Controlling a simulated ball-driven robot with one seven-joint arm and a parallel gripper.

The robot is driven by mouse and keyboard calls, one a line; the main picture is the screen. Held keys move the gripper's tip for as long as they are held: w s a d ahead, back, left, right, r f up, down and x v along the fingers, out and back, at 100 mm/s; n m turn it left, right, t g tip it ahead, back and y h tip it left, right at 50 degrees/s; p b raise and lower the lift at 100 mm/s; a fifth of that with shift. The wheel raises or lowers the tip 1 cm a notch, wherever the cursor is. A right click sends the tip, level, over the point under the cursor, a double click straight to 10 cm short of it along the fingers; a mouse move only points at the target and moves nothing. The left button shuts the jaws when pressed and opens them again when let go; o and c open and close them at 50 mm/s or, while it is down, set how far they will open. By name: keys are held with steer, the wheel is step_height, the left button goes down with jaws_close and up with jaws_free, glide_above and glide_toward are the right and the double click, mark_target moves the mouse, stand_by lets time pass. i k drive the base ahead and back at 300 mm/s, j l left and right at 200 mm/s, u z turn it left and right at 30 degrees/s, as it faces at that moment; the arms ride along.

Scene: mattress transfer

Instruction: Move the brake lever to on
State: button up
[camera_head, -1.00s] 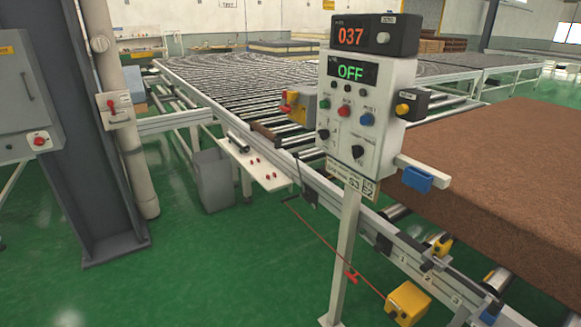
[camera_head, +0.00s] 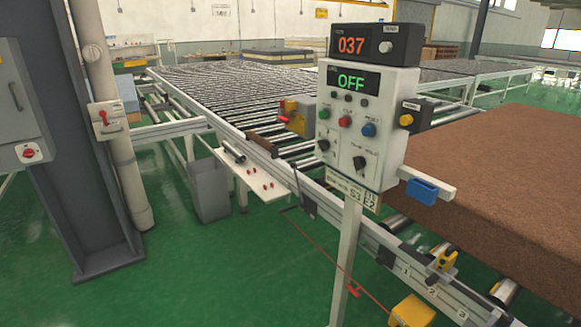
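A white control panel (camera_head: 367,128) stands on a pale post (camera_head: 347,250). Its displays read "037" in orange and "OFF" in green (camera_head: 351,82). Below are several coloured buttons and two black knobs. A blue handle (camera_head: 422,190) sits on a pale bar at the panel's lower right. A thin dark lever (camera_head: 309,203) shows by the conveyor's near rail. A small box with a red handle (camera_head: 106,119) is on the left column. I cannot tell which of these is the brake lever; no label is readable. My gripper is not in view.
A roller conveyor (camera_head: 250,92) runs behind the panel. A large brown mattress block (camera_head: 500,175) lies on the right. A grey bin (camera_head: 208,188) and dark column (camera_head: 82,170) stand left. A yellow foot box (camera_head: 411,310) is low. The green floor at front left is clear.

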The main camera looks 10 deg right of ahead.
mark_target(298, 184)
steer(key=i+j, duration=0.3)
steer(key=i, duration=0.2)
steer(key=i+j, duration=0.3)
steer(key=i, duration=0.2)
steer(key=i+j, duration=0.35)
steer(key=i, duration=0.2)
steer(key=i+j, duration=0.3)
steer(key=i, duration=0.2)
steer(key=i+j, duration=0.3)
steer(key=i, duration=0.2)
steer(key=i+j, duration=0.3)
steer(key=i, duration=0.2)
